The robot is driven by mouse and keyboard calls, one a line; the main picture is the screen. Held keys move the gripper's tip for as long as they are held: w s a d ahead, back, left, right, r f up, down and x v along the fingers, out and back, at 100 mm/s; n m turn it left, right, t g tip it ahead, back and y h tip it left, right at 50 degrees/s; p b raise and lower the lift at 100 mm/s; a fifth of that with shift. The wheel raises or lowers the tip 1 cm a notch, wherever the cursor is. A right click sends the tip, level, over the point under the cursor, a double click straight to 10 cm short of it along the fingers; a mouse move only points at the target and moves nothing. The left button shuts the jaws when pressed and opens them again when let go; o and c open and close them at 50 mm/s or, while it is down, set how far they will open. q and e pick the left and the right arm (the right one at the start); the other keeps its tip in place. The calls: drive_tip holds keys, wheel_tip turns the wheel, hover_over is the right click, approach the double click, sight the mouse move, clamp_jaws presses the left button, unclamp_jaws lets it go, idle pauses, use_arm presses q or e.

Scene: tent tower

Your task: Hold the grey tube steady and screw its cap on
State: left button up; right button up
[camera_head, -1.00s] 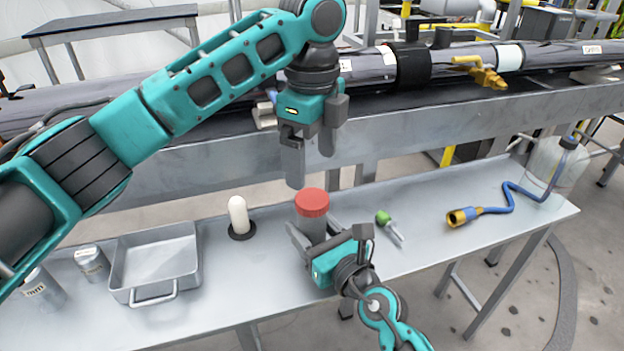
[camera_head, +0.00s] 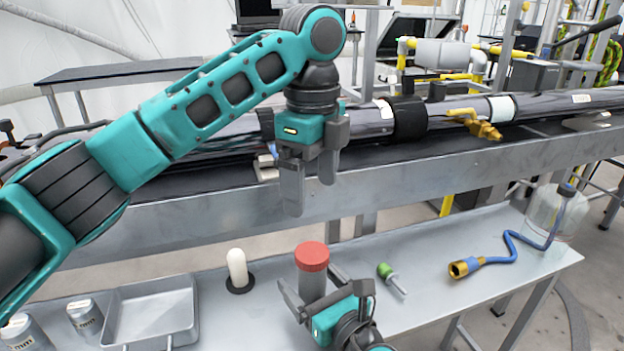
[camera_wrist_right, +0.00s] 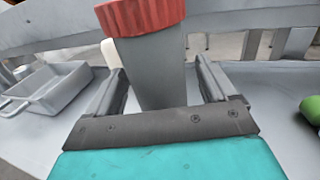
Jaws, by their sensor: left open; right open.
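The grey tube (camera_head: 312,283) stands upright on the metal table with its ribbed red cap (camera_head: 312,256) on top. In the right wrist view the tube (camera_wrist_right: 160,75) rises between the fingers, and the red cap (camera_wrist_right: 140,15) is cut off by the top edge. My right gripper (camera_head: 312,295) is open, low around the tube, with visible gaps beside the tube in the wrist view. My left gripper (camera_head: 310,195) is open and empty, pointing down above the cap and apart from it. I cannot tell how tightly the cap sits.
A white rounded peg on a dark base (camera_head: 238,270) stands left of the tube, beyond it a grey tray (camera_head: 192,325) and metal cans (camera_head: 85,318). A green-handled tool (camera_head: 387,272) and a blue hose with a brass end (camera_head: 466,267) lie right. A long dark pipe (camera_head: 370,122) runs behind.

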drive_tip(key=shift+s, duration=0.1)
drive_tip(key=shift+s+d, duration=0.25)
drive_tip(key=shift+s, duration=0.05)
drive_tip(key=v, duration=1.2)
